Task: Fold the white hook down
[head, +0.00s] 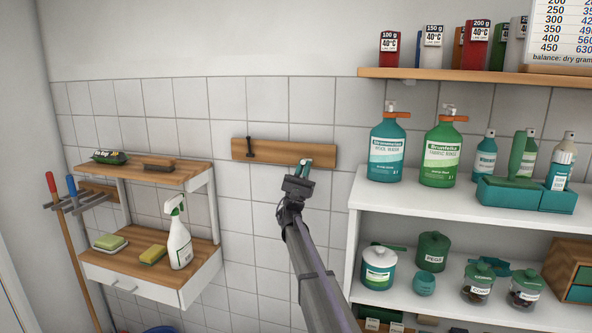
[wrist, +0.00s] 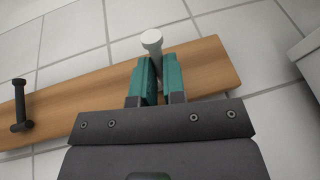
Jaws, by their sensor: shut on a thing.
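The white hook (wrist: 151,39) is on the wooden wall rail, towards its right part in the wrist view. Its round end sticks out past my fingertips, and its lower part is hidden between the fingers. My gripper (wrist: 153,75) has teal fingers and is shut on the hook. In the head view my gripper (head: 304,166) is at the right end of the wooden rail (head: 285,153), and the hook is barely visible there. A black hook (head: 250,147) is at the rail's left end; it also shows in the wrist view (wrist: 20,105).
White shelves (head: 352,195) with bottles and jars stand close to the right of my arm. A small wooden-topped shelf unit (head: 205,247) with a spray bottle (head: 178,236) is at left. The tiled wall around the rail is clear.

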